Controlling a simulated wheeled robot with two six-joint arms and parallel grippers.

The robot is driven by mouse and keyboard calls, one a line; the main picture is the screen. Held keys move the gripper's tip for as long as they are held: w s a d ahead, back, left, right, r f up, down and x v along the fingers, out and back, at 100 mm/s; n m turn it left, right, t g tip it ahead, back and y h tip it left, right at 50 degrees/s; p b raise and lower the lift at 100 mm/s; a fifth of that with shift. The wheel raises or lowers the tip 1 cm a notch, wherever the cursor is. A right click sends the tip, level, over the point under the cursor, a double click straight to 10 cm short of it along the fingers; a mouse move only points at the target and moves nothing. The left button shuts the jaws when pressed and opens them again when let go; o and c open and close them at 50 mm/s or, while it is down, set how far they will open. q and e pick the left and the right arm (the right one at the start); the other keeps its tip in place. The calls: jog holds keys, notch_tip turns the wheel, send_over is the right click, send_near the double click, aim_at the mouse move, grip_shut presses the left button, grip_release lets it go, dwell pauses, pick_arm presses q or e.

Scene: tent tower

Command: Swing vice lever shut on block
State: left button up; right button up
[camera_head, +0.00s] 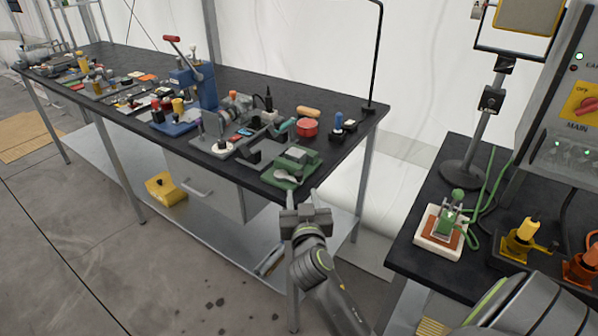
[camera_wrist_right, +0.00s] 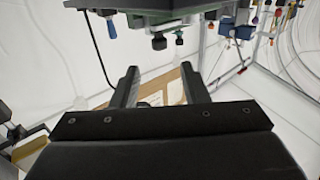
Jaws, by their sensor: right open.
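A green vice-like device (camera_head: 296,160) sits on a green base at the near right corner of the long dark table. A grey lever-like part (camera_head: 286,176) lies at its front. I cannot clearly tell a separate block in it. My right gripper (camera_head: 300,200) is open and empty, just in front of and below that table corner, apart from the device. In the right wrist view its two fingers (camera_wrist_right: 158,82) are spread with nothing between them. A green-edged part with dark knobs hangs at the top of that view, beyond the fingertips. My left gripper is not in view.
The long dark table (camera_head: 345,140) is crowded with tools, including a blue press (camera_head: 190,85) with a red-handled lever and a red round item (camera_head: 307,127). A second table at right holds a green device on a white base (camera_head: 427,243) and a lamp stand (camera_head: 465,172).

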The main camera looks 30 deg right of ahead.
aim_at(299, 177)
jog(key=p+x, duration=0.1)
jog(key=x, duration=0.8)
jog(key=shift+w+d, duration=0.15)
jog(key=shift+w, duration=0.2)
jog(key=shift+c, duration=0.3)
grip_shut()
